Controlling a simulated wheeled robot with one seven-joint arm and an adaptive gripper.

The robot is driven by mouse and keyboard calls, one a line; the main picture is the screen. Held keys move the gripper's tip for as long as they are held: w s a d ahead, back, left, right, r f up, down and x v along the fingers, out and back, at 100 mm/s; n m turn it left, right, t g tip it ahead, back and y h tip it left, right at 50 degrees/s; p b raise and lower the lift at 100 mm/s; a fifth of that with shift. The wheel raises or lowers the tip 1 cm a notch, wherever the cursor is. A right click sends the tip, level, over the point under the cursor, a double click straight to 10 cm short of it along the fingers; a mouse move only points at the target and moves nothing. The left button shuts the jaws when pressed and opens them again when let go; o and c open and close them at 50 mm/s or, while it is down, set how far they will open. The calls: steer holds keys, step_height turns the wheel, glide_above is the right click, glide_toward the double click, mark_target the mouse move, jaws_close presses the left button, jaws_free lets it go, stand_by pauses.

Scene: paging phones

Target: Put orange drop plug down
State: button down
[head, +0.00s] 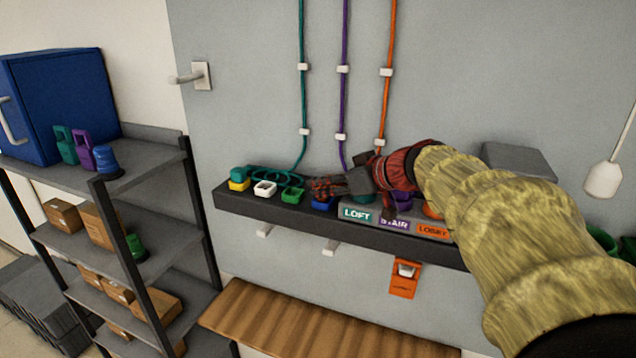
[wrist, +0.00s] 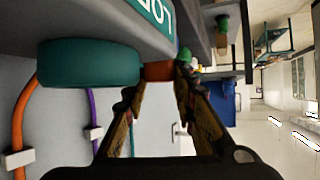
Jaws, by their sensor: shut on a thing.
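My gripper (head: 318,187) is above the dark wall shelf, near the blue socket (head: 322,204). In the wrist view its fingertips (wrist: 160,72) are shut on a small orange piece, which I take as the orange drop plug (wrist: 157,71). Only a short part of the plug shows there, and I cannot make it out in the head view. A large teal rounded body (wrist: 88,62) lies close beside it in the wrist view. The orange cord (head: 388,90) runs down the wall and passes behind my arm. I cannot tell whether the plug touches a socket.
Yellow (head: 239,185), white (head: 265,188) and green (head: 292,195) sockets line the shelf's left part; a teal plug (head: 238,174) stands at the yellow one. LOFT (head: 357,215), STAIR (head: 395,224) and LOBBY signs face front. An orange holder (head: 403,281) hangs below. My arm covers the right part.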

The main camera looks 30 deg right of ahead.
steer(key=shift+s+d, duration=0.2)
steer(key=shift+w+a+f, duration=0.1)
steer(key=shift+w+f, duration=0.05)
steer(key=shift+f+b, duration=0.1)
steer(key=shift+b, duration=0.3)
steer(key=c, duration=1.6)
jaws_free()
steer(key=shift+o, duration=0.7)
